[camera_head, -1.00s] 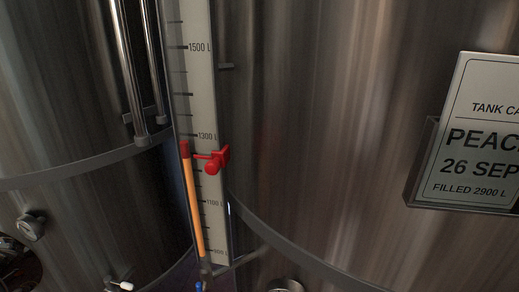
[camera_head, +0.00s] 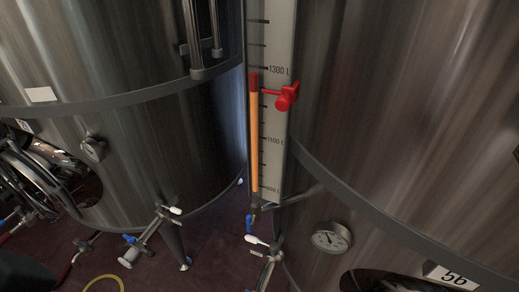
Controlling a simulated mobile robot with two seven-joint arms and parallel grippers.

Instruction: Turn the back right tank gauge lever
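The tank gauge (camera_head: 275,150) is a pale upright scale board with litre marks, fixed between two steel tanks. An orange column (camera_head: 254,145) with a dark red top runs up its left side. A red marker (camera_head: 286,96) sits on the scale between 1100 and 1300 L. A small blue lever (camera_head: 250,223) is at the foot of the orange column. A white-tipped valve handle (camera_head: 258,240) shows just below it on the right tank's pipework. Neither of my grippers is in view.
The right tank (camera_head: 420,120) carries a dial (camera_head: 331,238) and a number plate 56 (camera_head: 452,277). The left tank (camera_head: 110,150) has a white-handled valve (camera_head: 170,210). A yellow hose (camera_head: 103,281) lies on the dark red floor (camera_head: 205,245).

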